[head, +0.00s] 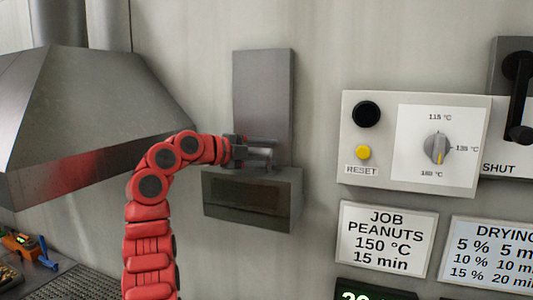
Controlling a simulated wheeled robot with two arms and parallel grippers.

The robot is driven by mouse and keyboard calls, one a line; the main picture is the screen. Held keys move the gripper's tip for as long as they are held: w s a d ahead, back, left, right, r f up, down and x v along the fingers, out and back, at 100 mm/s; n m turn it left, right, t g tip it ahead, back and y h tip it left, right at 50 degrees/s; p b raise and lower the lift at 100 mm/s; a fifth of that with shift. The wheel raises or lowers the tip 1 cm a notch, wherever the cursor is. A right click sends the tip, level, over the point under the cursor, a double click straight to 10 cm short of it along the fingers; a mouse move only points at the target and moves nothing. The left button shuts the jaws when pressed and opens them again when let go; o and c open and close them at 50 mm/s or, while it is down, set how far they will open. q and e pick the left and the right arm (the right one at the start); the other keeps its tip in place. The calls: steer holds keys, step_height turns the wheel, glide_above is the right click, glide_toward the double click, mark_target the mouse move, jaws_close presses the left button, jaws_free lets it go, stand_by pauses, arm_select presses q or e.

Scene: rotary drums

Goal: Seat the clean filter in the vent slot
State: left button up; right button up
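The vent box (286,202) is a grey metal housing on the wall at the middle of the head view. Its front has a dark recessed slot (245,194). I cannot tell whether a filter sits inside the slot. No clean filter shows clearly elsewhere. My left gripper (266,148), on the red arm from the left, is just above the box's top, fingers pointing right. Its fingers look apart, with nothing clearly between them. I cannot tell whether it touches the box. My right gripper is not in view.
A grey duct (263,85) rises behind my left gripper. A large metal hood (85,110) is at the left. A control panel (415,143) with a dial and buttons is on the right, above the job sign (387,240). A blue-handled item (48,257) lies low at the left.

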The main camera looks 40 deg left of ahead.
mark_target(253, 153)
arm_select(q)
steer(key=shift+r, duration=0.25)
steer(key=b+v, duration=0.2)
steer(key=v, duration=0.1)
steer(key=b+v, duration=0.1)
steer(key=shift+s+a+f, duration=0.1)
steer(key=shift+s+f, duration=0.15)
steer(key=shift+f, duration=0.15)
steer(key=b+v, duration=0.3)
steer(key=v, duration=0.4)
steer(key=shift+s+r, duration=0.3)
steer(key=shift+r, duration=0.1)
